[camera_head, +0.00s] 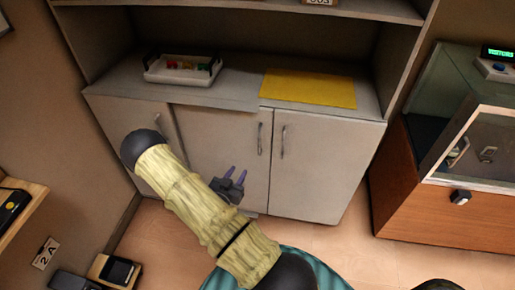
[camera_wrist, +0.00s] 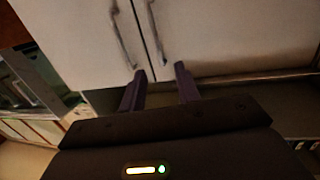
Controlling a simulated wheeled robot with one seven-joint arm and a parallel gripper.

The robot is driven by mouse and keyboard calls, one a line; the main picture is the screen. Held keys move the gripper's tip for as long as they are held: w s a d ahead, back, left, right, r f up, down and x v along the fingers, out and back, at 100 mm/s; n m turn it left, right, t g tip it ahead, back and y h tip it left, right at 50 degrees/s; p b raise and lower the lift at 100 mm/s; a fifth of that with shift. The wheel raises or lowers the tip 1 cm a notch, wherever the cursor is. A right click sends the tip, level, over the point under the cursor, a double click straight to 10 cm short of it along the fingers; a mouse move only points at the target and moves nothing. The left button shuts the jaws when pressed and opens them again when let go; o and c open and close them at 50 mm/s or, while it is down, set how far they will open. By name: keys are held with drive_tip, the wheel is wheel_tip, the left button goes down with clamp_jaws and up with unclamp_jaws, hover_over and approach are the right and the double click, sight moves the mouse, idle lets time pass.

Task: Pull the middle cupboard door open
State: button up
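The middle cupboard door (camera_head: 208,140) is a plain grey panel and looks shut. Its upright metal handle (camera_head: 261,138) is near its right edge. In the wrist view, which is turned around, this door (camera_wrist: 230,35) is on the right, with its handle (camera_wrist: 154,35) just beyond my fingertips. My gripper (camera_head: 236,171) is in front of the door, below and left of the handle in the head view. In the wrist view my gripper (camera_wrist: 160,71) has its two dark fingers apart with nothing between them. The lower handle end lines up with the gap; I cannot tell the exact distance.
The right cupboard door (camera_head: 325,165) has its own handle (camera_head: 283,142) close by. The left door is partly behind my arm. A tray (camera_head: 155,74) and yellow mat (camera_head: 308,88) lie on top. A glass display case (camera_head: 470,140) stands at right.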

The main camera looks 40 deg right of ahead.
sight(259, 141)
drive_tip(key=shift+s+d+f+t+h, duration=0.2)
drive_tip(key=shift+s+t+h, duration=0.1)
drive_tip(key=shift+s+h, duration=0.2)
drive_tip(key=shift+w, duration=0.1)
drive_tip(key=p+x, duration=0.1)
drive_tip(key=x, duration=1.6)
drive_tip(key=shift+d, duration=0.15)
drive_tip(key=shift+c, duration=0.2)
clamp_jaws()
